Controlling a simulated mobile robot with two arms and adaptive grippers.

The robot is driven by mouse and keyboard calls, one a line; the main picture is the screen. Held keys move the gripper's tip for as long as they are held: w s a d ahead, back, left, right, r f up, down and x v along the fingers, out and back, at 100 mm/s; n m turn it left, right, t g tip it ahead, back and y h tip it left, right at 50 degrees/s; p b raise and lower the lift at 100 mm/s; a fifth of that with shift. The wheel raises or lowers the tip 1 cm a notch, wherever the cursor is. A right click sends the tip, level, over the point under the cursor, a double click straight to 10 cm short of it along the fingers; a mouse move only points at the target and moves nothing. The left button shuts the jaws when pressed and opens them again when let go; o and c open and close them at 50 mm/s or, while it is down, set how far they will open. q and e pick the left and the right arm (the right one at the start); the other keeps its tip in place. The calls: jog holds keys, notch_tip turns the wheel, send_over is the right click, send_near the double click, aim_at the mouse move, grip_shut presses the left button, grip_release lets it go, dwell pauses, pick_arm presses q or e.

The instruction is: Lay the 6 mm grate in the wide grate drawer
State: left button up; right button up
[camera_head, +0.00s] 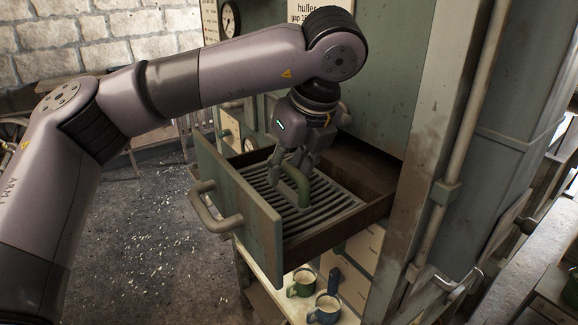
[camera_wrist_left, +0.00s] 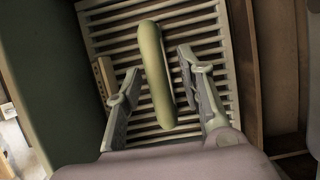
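The wide drawer (camera_head: 262,232) is pulled open, with a green front and wooden sides. A grey slatted grate (camera_head: 330,207) with a green bar handle (camera_head: 298,184) lies in it and looks flat; its size marking cannot be read. My left gripper (camera_head: 288,166) is over the grate, pointing down. In the left wrist view my left gripper (camera_wrist_left: 158,72) is open, its fingers on either side of the green handle (camera_wrist_left: 157,75), with gaps visible. The grate (camera_wrist_left: 205,28) fills much of that view. My right gripper is not in view.
The drawer's handle (camera_head: 216,208) juts out in front. A post with a pipe (camera_head: 462,130) rises at right. Bare wooden drawer floor shows beside the grate (camera_wrist_left: 282,70). Open floor lies left.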

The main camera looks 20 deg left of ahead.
pick_arm(q)
jog(key=b+v, duration=0.1)
jog(key=v, duration=1.1)
jog(key=shift+d, duration=0.1)
